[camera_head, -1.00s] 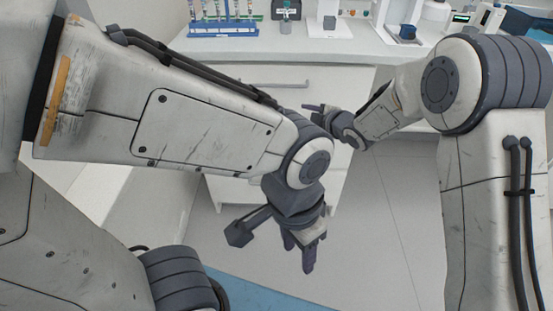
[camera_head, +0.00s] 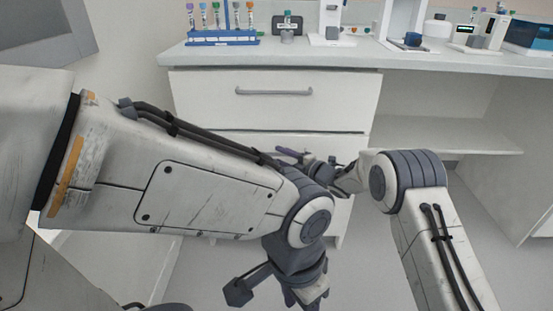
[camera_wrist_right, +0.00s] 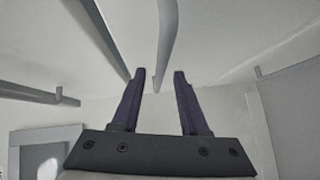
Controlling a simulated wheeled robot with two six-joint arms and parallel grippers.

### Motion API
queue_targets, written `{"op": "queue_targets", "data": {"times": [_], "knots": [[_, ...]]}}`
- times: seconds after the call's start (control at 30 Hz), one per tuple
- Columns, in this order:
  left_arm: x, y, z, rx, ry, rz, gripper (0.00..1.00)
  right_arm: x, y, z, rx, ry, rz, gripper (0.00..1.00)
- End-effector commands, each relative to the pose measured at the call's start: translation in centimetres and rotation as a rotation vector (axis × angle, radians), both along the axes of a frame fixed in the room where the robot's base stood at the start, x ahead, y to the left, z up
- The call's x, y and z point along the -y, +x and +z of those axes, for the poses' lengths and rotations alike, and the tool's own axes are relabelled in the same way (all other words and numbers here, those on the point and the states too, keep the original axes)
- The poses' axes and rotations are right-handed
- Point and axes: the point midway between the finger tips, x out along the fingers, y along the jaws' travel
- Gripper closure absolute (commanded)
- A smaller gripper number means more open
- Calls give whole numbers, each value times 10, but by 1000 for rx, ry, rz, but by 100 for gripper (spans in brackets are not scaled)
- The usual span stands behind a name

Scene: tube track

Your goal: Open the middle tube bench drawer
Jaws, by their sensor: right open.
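The bench's top drawer (camera_head: 220,112) is shut and has a grey bar handle (camera_head: 273,92). The middle drawer front (camera_head: 345,144) lies just below it, mostly hidden by my left arm, and looks shut. My right gripper (camera_head: 288,155) is open in front of it, fingers pointing left. In the right wrist view, my right gripper (camera_wrist_right: 160,75) has its two dark fingers apart. A grey handle bar (camera_wrist_right: 166,40) runs down from the top edge and ends between the fingertips. I cannot tell whether it touches them. My left gripper (camera_head: 302,300) hangs low, its fingers cut off by the bottom edge.
A blue tube rack (camera_head: 222,38) and several lab devices stand on the benchtop (camera_head: 330,57). An open shelf bay (camera_head: 450,135) is at the right. Another bar (camera_wrist_right: 40,96) shows at left in the right wrist view. My left arm crosses before the drawers.

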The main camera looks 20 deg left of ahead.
Motion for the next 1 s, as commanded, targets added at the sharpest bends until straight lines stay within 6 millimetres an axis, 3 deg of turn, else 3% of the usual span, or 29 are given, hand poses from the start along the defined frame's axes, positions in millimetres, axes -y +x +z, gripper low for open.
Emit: {"op": "queue_targets", "data": {"times": [0.2,0.57,0.6,0.7,1.0], "knots": [[0,0,-8,0,0,0,50,-20,11,-5,0,0,1,56],[0,0,-9,0,0,0,50,-25,13,-4,-2,0,-1,56],[0,0,-9,0,0,0,50,-25,13,-4,-2,0,-1,60],[0,0,-9,0,0,0,50,-24,13,-4,-2,0,-1,98],[0,0,-9,0,0,0,50,-24,13,-4,-2,0,-1,100]]}}
